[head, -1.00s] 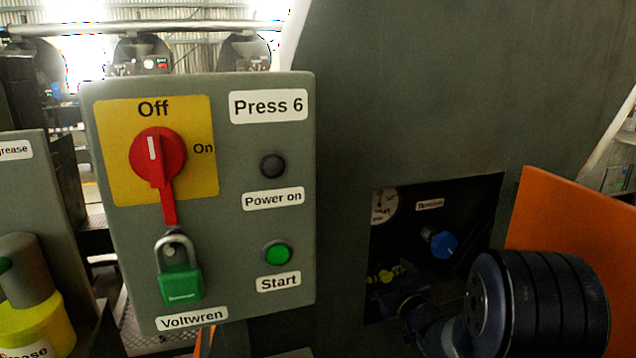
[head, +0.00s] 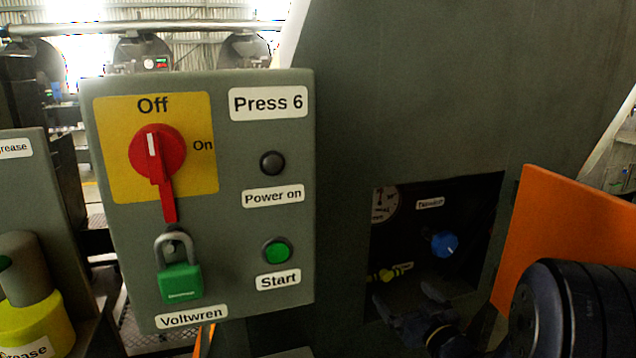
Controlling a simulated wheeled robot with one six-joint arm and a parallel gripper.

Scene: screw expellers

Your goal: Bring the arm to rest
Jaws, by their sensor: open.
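My gripper (head: 408,298) shows low in the head view, dark against the dark recess in the machine. Its two fingers are apart, and I see nothing between them. My arm's large dark joint fills the lower right corner. How far the fingers are from the recess is hard to tell. The Press 6 panel (head: 223,292) stands to the left of my gripper. Its red rotary switch (head: 157,155) has its white mark toward Off. A green padlock (head: 180,283) hangs below the switch handle, its shackle upright.
The recess holds a round gauge (head: 385,204), a blue knob (head: 444,243) and a small yellow part (head: 386,275). An orange panel (head: 560,240) stands open at right. A grey and yellow grease container (head: 30,315) is at lower left. The green Start button (head: 277,251) is on the panel.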

